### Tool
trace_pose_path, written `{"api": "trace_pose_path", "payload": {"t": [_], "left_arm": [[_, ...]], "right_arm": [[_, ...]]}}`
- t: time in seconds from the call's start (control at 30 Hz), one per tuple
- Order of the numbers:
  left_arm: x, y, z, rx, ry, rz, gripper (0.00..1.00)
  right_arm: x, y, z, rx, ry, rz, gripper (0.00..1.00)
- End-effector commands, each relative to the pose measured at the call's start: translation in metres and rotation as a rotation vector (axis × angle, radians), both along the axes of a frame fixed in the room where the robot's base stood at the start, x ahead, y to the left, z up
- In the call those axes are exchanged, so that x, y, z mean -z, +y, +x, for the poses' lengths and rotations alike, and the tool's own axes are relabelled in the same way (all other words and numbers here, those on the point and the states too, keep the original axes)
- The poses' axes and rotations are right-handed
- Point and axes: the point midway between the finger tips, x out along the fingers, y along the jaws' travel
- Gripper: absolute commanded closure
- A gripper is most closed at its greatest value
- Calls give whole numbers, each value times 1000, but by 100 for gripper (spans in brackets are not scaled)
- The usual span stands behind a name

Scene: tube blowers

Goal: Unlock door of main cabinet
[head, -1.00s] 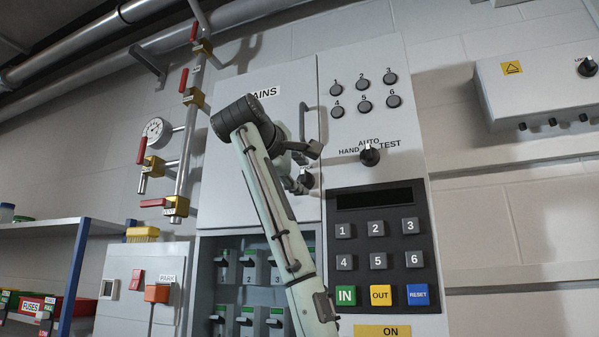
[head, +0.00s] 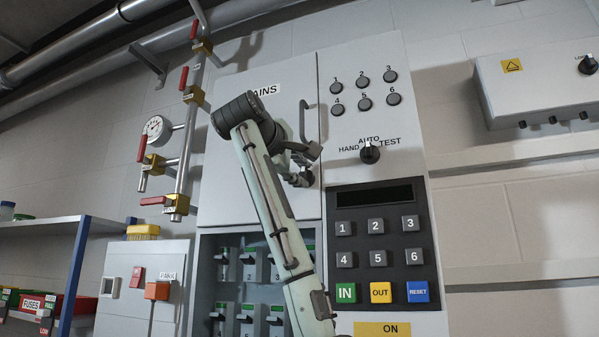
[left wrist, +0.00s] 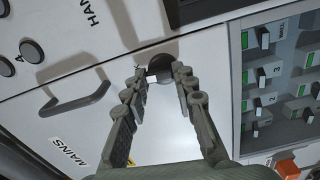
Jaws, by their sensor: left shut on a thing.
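The main cabinet door (head: 250,150) is a light grey panel labelled MAINS, closed, with a bar handle (head: 303,122) near its right edge. Its dark round lock knob (head: 307,177) sits below the handle, partly hidden by my gripper. In the left wrist view the knob (left wrist: 161,66) is between the fingertips of my left gripper (left wrist: 160,76). The fingers are shut on the knob, one on each side. My right gripper is in neither view.
Right of the door are several round buttons, a HAND/AUTO/TEST selector (head: 369,152) and a keypad (head: 377,240). Below the door is an open compartment of breaker switches (head: 246,268). Pipes with red-handled valves (head: 176,206) stand to the left.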

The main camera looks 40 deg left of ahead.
Motion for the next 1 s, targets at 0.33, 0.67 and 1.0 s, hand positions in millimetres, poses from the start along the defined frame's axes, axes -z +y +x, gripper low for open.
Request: {"api": "trace_pose_path", "payload": {"t": [0.33, 0.67, 1.0], "left_arm": [[2, 0, 0, -2, 71, 286, 100], [3, -2, 1, -1, 144, 592, 100], [4, -2, 1, -2, 221, 906, 100]], "right_arm": [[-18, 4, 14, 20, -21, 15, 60], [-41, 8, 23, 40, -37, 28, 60], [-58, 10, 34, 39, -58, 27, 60]]}}
